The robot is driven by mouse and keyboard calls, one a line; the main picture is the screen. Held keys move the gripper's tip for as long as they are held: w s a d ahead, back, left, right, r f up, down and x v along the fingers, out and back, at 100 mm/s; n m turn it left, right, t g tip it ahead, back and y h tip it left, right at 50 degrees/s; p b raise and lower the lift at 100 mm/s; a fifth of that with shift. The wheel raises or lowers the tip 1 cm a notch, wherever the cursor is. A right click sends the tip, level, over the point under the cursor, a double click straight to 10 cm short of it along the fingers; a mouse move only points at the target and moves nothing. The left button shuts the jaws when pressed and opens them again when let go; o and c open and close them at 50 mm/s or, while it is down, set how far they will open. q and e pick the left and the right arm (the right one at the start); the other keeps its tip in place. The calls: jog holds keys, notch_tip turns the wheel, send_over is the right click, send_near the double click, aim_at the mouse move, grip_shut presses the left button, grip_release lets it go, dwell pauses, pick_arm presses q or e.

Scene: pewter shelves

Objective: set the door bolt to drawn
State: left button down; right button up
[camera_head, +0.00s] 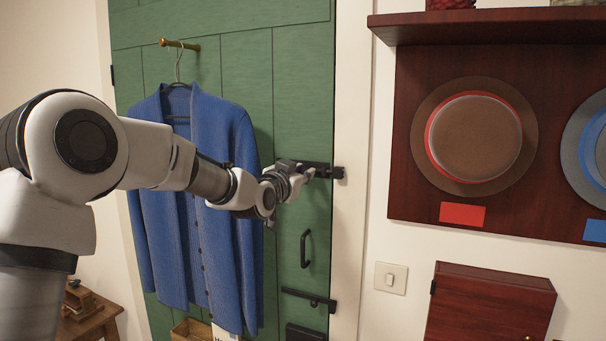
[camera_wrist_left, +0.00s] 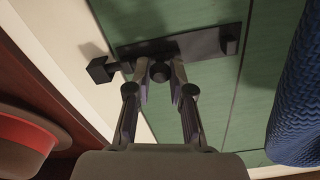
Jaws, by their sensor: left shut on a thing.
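The dark door bolt (camera_head: 322,170) is mounted on the green door (camera_head: 232,75), beside the pale frame. In the left wrist view the bolt's dark backplate (camera_wrist_left: 205,43) runs across the door, and its round knob (camera_wrist_left: 159,71) sits between my fingertips. My left gripper (camera_head: 306,173) is shut on this knob; its two fingers also show in the left wrist view (camera_wrist_left: 160,82). A dark keeper block (camera_wrist_left: 101,69) is on the frame. The bar reaches close to the keeper, but I cannot tell whether its end is inside. My right gripper is not in view.
A blue cardigan (camera_head: 195,200) hangs from a brass hook (camera_head: 180,44), close behind my left arm. Below are a door handle (camera_head: 305,249) and another dark bolt (camera_head: 309,298). A hat board (camera_head: 420,62) and light switch (camera_head: 390,278) are right.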

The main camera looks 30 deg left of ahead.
pick_arm(q)
jog(key=a, duration=0.4)
jog(key=shift+s+a, duration=0.1)
jog(key=shift+a, duration=0.05)
jog(key=c, duration=1)
grip_release()
jog(key=shift+a, duration=0.15)
jog(key=s, duration=0.7)
jog(key=shift+s+f, duration=0.15)
